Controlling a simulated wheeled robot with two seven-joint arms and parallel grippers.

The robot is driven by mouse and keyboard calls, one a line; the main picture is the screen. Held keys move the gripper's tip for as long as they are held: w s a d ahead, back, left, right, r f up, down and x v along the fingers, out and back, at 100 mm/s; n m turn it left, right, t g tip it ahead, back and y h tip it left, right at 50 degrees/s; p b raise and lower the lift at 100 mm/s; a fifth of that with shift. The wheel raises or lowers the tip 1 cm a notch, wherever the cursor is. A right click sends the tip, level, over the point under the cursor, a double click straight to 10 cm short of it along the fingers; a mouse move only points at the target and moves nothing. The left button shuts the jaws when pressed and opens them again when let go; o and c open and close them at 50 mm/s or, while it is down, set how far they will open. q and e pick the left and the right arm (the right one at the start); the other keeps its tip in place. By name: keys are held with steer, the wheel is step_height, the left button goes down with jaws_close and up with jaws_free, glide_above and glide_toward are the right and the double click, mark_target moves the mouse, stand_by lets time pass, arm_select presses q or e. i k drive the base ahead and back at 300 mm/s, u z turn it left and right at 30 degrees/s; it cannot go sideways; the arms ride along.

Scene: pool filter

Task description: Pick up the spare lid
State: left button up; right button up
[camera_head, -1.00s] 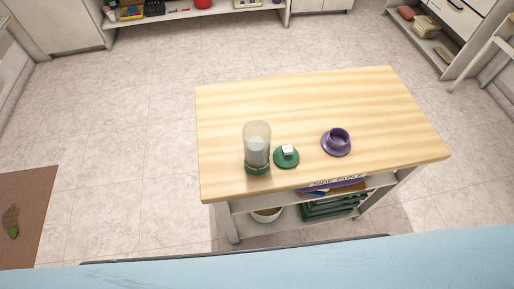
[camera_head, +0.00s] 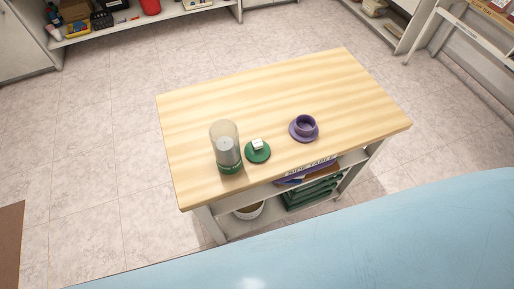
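A flat round green lid (camera_head: 257,153) with a small white block on top lies on the wooden side table, near its front edge. Just left of it stands a clear cylinder (camera_head: 224,140) with a grey core and a green base. To the right is a purple round piece (camera_head: 304,128) with a raised ring on a flat flange. I cannot tell from looks alone which piece is the spare lid. Neither of my grippers is in view.
The wooden side table (camera_head: 330,85) has clear room at its back and right. Its lower shelf holds green trays (camera_head: 312,193) and a white pot (camera_head: 249,210). A brown mat (camera_head: 10,240) lies on the floor at left. Shelving (camera_head: 175,12) stands behind.

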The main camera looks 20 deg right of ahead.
mark_target(258, 150)
steer(key=z, duration=1.55)
steer(key=k, duration=0.55)
steer(key=u, duration=1.55)
